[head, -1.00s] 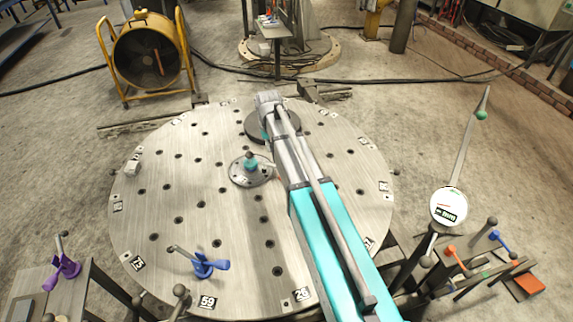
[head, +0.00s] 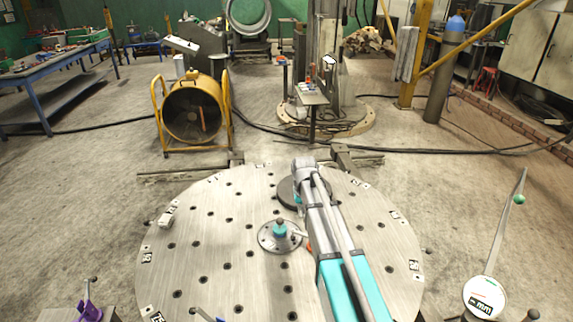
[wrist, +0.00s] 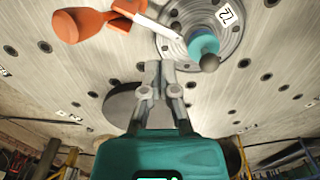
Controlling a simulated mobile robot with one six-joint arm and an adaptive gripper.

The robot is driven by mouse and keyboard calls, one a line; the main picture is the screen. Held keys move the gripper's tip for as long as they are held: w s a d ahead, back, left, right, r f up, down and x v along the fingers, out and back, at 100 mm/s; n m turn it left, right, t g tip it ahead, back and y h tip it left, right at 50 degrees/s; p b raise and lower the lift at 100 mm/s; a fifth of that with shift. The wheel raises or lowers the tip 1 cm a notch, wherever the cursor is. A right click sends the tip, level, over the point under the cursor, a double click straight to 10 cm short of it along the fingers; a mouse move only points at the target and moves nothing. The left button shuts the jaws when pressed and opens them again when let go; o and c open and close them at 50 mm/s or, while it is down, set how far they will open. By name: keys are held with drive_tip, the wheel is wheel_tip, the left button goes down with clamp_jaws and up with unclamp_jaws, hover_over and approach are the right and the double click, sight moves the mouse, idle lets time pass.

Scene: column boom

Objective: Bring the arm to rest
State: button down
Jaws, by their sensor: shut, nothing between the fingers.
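My arm reaches out over a round, hole-dotted metal table (head: 215,265), with its far joint above the table's back part in the head view. My gripper (wrist: 160,68) shows in the wrist view, with its two grey fingers together and nothing between them. The fingertips appear just short of a small round metal disc (wrist: 238,45) bearing a teal knob (wrist: 203,42) with a dark ball. The disc also shows in the head view (head: 265,240), left of the arm. My gripper is hidden behind the arm there.
An orange-handled tool (wrist: 90,25) lies near the disc, its light bar reaching over the disc's edge. A dial on a stand (head: 484,297) is at the right. A purple clamp (head: 92,312) is at lower left. A yellow-framed fan (head: 192,108) and a post base (head: 345,118) stand behind the table.

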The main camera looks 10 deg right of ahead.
drive_tip(key=s, duration=2.1)
drive_tip(key=shift+s+d, duration=0.4)
drive_tip(key=shift+d, duration=0.05)
